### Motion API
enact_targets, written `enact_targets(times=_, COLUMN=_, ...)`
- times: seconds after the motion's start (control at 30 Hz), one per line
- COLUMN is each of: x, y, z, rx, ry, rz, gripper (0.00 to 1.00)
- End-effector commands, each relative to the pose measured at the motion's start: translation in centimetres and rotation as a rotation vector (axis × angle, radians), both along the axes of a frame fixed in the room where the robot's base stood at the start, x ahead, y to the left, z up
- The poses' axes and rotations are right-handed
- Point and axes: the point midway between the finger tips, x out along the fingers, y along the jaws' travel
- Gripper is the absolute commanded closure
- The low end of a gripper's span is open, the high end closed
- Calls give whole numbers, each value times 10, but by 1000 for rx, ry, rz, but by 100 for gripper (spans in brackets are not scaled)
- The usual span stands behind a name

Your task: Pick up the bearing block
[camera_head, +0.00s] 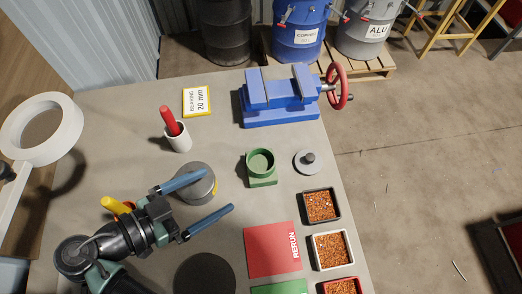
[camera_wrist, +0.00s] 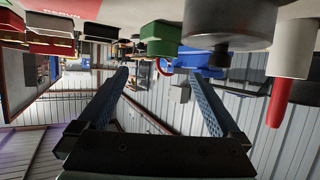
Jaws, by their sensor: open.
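The bearing block appears to be the green block (camera_head: 262,181) with a round, hollow collar on top, standing on the bench right of my gripper in the head view. It also shows near the top of the wrist view (camera_wrist: 160,40), where the scene is upside down. My gripper (camera_head: 218,190) is open, its two blue fingers pointing toward the block with a gap between tips and block. Nothing is held between the fingers in the wrist view (camera_wrist: 160,74). The upper finger overlaps a grey cylinder (camera_head: 205,188) in the head view; contact cannot be told.
A white cup (camera_head: 179,143) with a red handle, a "BEARING 20 mm" sign (camera_head: 197,102) and a blue vise (camera_head: 280,97) stand behind. A grey knobbed disc (camera_head: 307,162) and trays of copper-coloured scrap (camera_head: 337,208) lie right. A red mat (camera_head: 265,252) lies in front.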

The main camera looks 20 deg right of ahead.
Motion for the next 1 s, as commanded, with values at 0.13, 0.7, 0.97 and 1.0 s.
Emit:
enact_targets(times=0.13, x=3, y=-15, z=-13, rx=3, ry=-3, rz=-6, gripper=0)
enact_targets(times=0.7, x=21, y=-77, z=-30, rx=2, ry=3, rz=-1, gripper=0)
enact_targets(times=0.97, x=31, y=-108, z=-44, rx=4, ry=2, rz=-1, gripper=0)
enact_targets(times=1.0, x=32, y=-110, z=-45, rx=4, ry=1, rz=0, gripper=0)
